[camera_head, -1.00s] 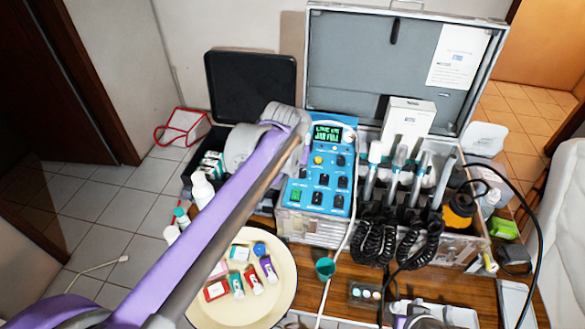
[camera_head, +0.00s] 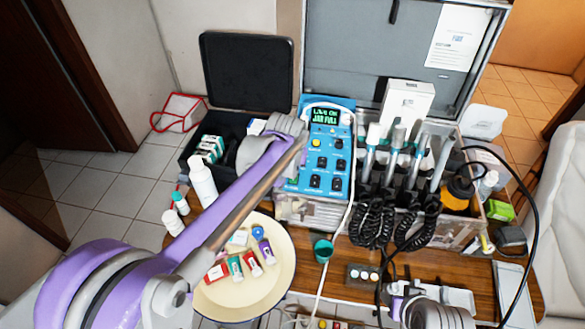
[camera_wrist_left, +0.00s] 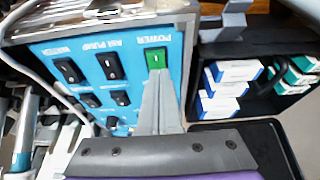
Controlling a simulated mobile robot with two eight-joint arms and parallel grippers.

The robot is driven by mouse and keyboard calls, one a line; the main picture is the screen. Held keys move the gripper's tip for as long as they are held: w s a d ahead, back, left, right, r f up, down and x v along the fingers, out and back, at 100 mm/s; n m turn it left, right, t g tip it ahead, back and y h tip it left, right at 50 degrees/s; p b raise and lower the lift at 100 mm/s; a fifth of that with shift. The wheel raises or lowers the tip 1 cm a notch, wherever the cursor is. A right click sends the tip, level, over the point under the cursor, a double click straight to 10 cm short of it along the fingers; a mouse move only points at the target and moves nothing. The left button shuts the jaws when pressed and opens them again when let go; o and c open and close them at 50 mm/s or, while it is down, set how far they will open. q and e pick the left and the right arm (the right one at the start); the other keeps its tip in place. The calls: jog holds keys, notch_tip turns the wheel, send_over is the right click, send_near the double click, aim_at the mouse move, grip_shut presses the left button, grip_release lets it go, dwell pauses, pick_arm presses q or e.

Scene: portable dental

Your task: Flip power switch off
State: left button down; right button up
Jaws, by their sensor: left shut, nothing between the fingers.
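The blue control panel (camera_head: 328,150) stands upright-tilted at the middle of the head view, with a lit green display and several black switches. The green power switch (camera_wrist_left: 158,59) shows in the left wrist view under the label POWER, upside down there. My left gripper (camera_wrist_left: 160,72) is shut and empty, its fingertips at the lower edge of the green switch; I cannot tell whether they touch it.
Black switches (camera_wrist_left: 111,66) sit beside the green one. An open dark case (camera_head: 248,75) with boxes is left of the panel. Dental handpieces (camera_head: 405,155) and coiled cords stand right. A cream plate (camera_head: 285,275) with small tubes lies in front. A white bottle (camera_head: 202,182) stands near my arm.

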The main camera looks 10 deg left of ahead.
pick_arm(q)
jog(key=shift+s+f, duration=0.1)
jog(key=shift+f, duration=0.1)
jog(key=shift+s+f, duration=0.1)
jog(key=shift+s, duration=0.7)
jog(key=r+p, duration=0.3)
jog(key=r, duration=0.2)
jog(key=shift+s+r, duration=0.2)
jog(key=v, duration=0.9)
jog(key=shift+s, duration=0.3)
jog(key=shift+f, duration=0.15)
